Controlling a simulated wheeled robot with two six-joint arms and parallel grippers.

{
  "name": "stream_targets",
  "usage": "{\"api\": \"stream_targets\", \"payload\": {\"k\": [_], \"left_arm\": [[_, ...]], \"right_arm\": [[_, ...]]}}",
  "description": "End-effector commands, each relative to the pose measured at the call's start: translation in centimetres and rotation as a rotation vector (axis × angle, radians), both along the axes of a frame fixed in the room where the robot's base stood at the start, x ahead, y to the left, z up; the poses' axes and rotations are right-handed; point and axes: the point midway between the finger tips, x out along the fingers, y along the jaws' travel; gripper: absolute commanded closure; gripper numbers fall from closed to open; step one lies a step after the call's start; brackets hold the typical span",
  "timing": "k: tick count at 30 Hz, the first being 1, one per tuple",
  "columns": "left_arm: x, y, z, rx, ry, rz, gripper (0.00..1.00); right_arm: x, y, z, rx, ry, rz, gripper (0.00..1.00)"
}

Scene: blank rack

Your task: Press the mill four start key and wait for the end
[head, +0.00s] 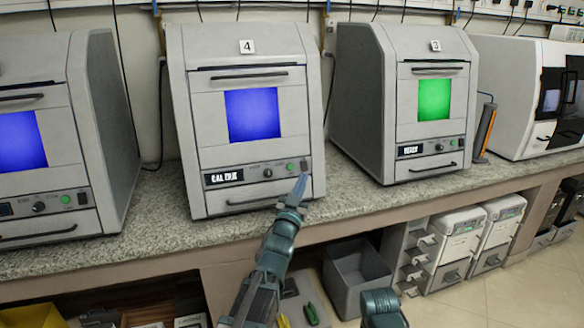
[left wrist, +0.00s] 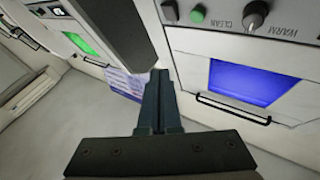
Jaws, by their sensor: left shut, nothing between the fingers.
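Mill four (head: 246,92) stands in the middle of the head view, marked 4, with a lit blue window and a display (head: 223,177) reading CAL DUE. On its control strip are a knob (head: 267,173), a green round key (head: 290,167) and a dark key or switch at the right end (head: 304,165). The green key also shows in the left wrist view (left wrist: 197,14), beside the dark one (left wrist: 170,11). My left gripper (head: 299,185) is shut and empty, its tips just below the strip's right end. I cannot tell whether it touches the panel.
Mill three (head: 435,52) stands right of it with a green window, and another blue-windowed mill (head: 35,100) stands at left. A white machine (head: 510,85) is farther right. The granite bench (head: 155,228) is clear in front. A grey bin (head: 355,275) sits below the bench.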

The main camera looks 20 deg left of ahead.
Motion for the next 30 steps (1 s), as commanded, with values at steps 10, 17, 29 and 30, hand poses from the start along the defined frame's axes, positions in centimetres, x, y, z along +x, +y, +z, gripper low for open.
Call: {"api": "stream_targets", "payload": {"k": [10, 17, 29, 30], "left_arm": [[2.6, 1.6, -0.8, 0.002, 0.001, 0.002, 1.0], [5.1, 3.3, -1.5, 0.0, 0.001, 0.001, 1.0], [7.1, 4.7, -1.9, -0.001, 0.0, 0.0, 1.0], [7.1, 4.8, -1.9, -0.001, 0.0, 0.0, 1.0]], "right_arm": [[0.0, 0.0, -0.8, 0.0, 0.0, 0.0, 0.56], [0.0, 0.0, -1.4, 0.0, 0.0, 0.0, 0.56], [0.0, 0.0, -1.9, 0.0, 0.0, 0.0, 0.56], [0.0, 0.0, -1.9, 0.0, 0.0, 0.0, 0.56]]}}
